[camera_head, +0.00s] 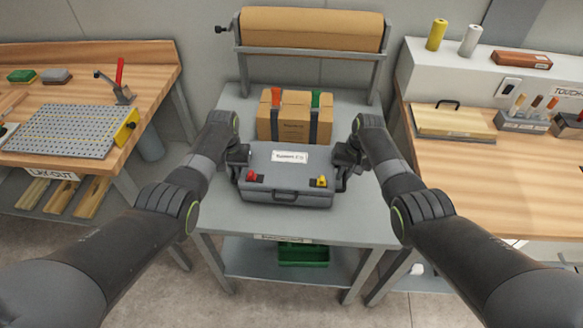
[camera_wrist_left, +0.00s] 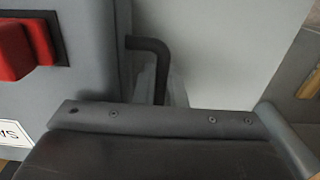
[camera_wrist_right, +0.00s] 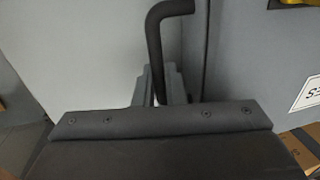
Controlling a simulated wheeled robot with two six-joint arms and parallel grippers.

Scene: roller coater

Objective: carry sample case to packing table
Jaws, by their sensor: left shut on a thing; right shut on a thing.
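The grey sample case (camera_head: 288,188) is at the front of the grey packing table (camera_head: 353,225), level, with a white label, a red latch and a yellow latch. I cannot tell whether it rests on the tabletop or hangs just above it. My left gripper (camera_head: 238,165) is shut on the case's left side handle (camera_wrist_left: 158,65). My right gripper (camera_head: 345,165) is shut on the case's right side handle (camera_wrist_right: 155,50).
Cardboard boxes (camera_head: 295,118) with orange and green tape dispensers stand right behind the case. A brown paper roll (camera_head: 310,30) is on a rack at the back. A green bin (camera_head: 303,254) sits on the lower shelf. Wooden benches stand left (camera_head: 150,85) and right (camera_head: 480,180).

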